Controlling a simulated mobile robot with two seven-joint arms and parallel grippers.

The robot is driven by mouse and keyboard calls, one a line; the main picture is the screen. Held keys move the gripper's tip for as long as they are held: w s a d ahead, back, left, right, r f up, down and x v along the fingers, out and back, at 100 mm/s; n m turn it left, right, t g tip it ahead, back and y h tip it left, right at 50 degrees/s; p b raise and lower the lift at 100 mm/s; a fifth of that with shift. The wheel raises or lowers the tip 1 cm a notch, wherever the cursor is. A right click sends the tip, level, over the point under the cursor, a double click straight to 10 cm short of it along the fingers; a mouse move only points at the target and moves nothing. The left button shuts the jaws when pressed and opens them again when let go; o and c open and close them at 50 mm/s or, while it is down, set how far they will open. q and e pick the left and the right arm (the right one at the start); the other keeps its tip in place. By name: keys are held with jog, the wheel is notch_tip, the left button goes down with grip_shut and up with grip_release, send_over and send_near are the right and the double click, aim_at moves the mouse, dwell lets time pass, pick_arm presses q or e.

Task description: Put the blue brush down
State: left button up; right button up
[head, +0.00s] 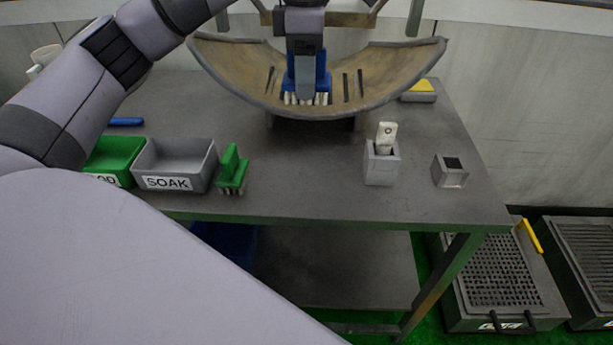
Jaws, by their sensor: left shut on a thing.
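The blue brush (322,84) is in the head view at the top centre, with its pale bristles pointing down. My left gripper (306,78) is shut on it from above. The brush is over the inside of a brown curved trough-like drum piece (228,66), near its lower front rim. I cannot tell whether the bristles touch its surface. Part of the brush is hidden behind the gripper. My right gripper is not in view.
On the grey table (300,190) stand a green bin (112,158), a grey bin labelled SOAK (178,165), a green brush (232,170), a grey holder (382,165) with a white item, and a small metal block (450,172). A yellow-topped block (419,91) is at the back right. The table's front middle is clear.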

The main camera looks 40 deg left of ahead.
pick_arm(q)
notch_tip(320, 180, down, 14)
jog(key=shift+f+b, duration=0.15)
jog(key=shift+b, duration=0.55)
notch_tip(320, 180, down, 5)
jog(key=shift+f, duration=0.1)
jog(key=shift+f, duration=0.2)
jog(key=o, duration=1)
